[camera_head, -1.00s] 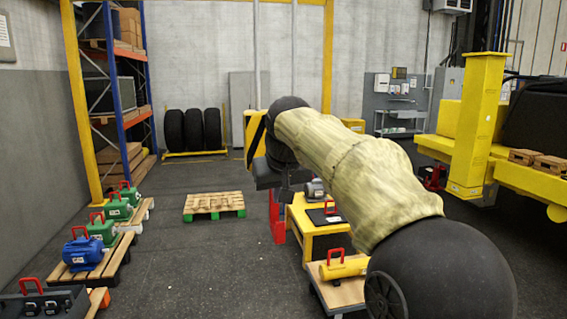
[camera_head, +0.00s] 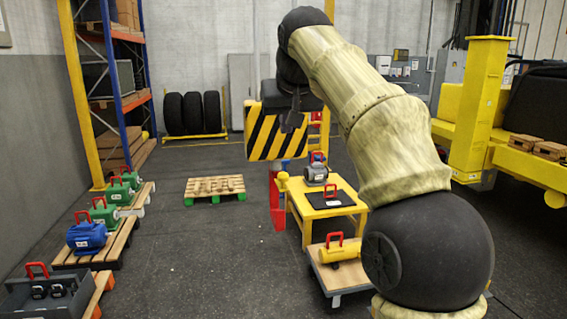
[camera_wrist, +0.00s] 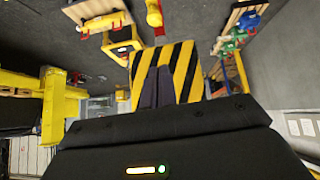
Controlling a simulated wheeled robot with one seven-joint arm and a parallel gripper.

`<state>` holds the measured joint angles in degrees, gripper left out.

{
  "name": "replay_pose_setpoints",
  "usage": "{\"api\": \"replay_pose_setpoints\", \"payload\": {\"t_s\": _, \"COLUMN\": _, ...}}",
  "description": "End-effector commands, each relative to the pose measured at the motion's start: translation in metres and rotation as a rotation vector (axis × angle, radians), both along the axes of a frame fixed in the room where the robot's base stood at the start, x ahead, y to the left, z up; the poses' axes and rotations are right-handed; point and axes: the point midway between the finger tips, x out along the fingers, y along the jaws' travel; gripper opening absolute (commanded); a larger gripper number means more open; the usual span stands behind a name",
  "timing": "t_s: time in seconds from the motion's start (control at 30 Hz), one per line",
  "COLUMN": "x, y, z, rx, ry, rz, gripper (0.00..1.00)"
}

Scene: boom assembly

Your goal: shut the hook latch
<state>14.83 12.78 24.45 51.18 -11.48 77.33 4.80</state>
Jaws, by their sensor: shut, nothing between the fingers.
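The yellow-and-black striped block (camera_head: 268,135) hangs in mid-air near the middle of the head view. My gripper (camera_head: 289,122) is in front of its right part, pointing down. In the wrist view the dark fingers (camera_wrist: 156,88) lie together, with nothing between them, over the striped block (camera_wrist: 188,72). I cannot tell whether they touch it. I cannot make out the hook or its latch in either view. Below the block, a grey motor with a red handle (camera_head: 316,174) stands on a yellow table (camera_head: 318,208).
A yellow cylinder with a red handle (camera_head: 340,251) lies on a low cart right of the middle. A yellow post (camera_head: 475,110) and machine frame stand at the right. Motors on pallets line the left. An empty pallet (camera_head: 214,188) lies on open floor.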

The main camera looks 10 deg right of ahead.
Motion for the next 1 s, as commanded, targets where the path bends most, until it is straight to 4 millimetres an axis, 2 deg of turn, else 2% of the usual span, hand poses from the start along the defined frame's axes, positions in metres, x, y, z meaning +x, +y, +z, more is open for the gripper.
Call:
{"api": "replay_pose_setpoints", "payload": {"t_s": 0.5, "x": 0.056, "y": -0.002, "z": -0.068, "rx": 0.0, "ry": 0.005, "rz": 0.0, "gripper": 0.0}}
{"api": "replay_pose_setpoints", "payload": {"t_s": 0.8, "x": 0.052, "y": -0.004, "z": -0.096, "rx": 0.0, "ry": 0.003, "rz": -0.002, "gripper": 0.0}}
{"api": "replay_pose_setpoints", "payload": {"t_s": 1.0, "x": 0.051, "y": -0.004, "z": -0.104, "rx": 0.001, "ry": 0.0, "rz": -0.001, "gripper": 0.0}}
